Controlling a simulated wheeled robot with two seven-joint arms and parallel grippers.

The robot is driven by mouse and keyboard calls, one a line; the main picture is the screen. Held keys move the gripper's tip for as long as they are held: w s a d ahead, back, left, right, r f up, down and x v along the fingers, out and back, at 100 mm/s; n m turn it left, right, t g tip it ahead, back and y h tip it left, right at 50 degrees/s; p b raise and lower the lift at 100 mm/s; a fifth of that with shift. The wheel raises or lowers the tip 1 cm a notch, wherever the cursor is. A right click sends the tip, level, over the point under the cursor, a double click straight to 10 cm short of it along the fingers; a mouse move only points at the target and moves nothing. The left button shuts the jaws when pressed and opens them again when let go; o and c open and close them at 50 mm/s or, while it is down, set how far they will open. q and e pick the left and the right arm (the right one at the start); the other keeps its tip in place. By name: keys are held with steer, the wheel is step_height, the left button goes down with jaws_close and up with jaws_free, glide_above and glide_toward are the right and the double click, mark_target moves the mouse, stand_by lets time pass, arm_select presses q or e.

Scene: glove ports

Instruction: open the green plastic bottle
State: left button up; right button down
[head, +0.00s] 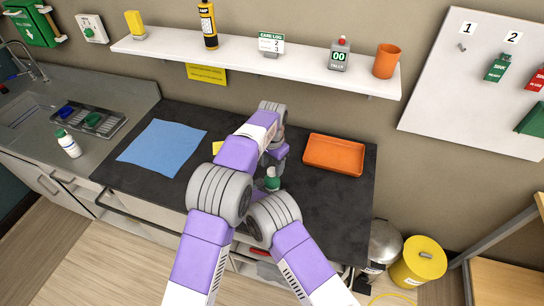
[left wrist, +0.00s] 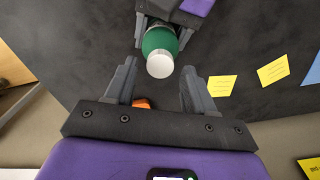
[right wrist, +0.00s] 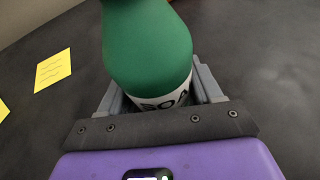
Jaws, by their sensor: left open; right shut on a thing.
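The green plastic bottle (head: 272,183) is over the dark counter, mostly hidden by my arms in the head view. In the left wrist view its green body (left wrist: 158,40) and white cap (left wrist: 160,65) show. My right gripper (right wrist: 155,95) is shut on the bottle around its lower, labelled part. My left gripper (left wrist: 159,70) is open. The cap appears between its fingertips with a gap on both sides, and the fingers do not touch it. I cannot tell whether the cap is deep enough to lie between them.
An orange tray (head: 334,170) sits on the counter (head: 330,215) to the right. A blue cloth (head: 160,147) lies to the left. Yellow notes (left wrist: 222,86) lie near the bottle. A white bottle with a green cap (head: 68,146) stands by the sink. A shelf (head: 250,57) runs above.

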arm_select(q)
steer(key=shift+f, duration=0.85)
steer(key=shift+c, duration=0.4)
jaws_close()
steer(key=n, duration=0.3)
steer(key=shift+n, duration=0.3)
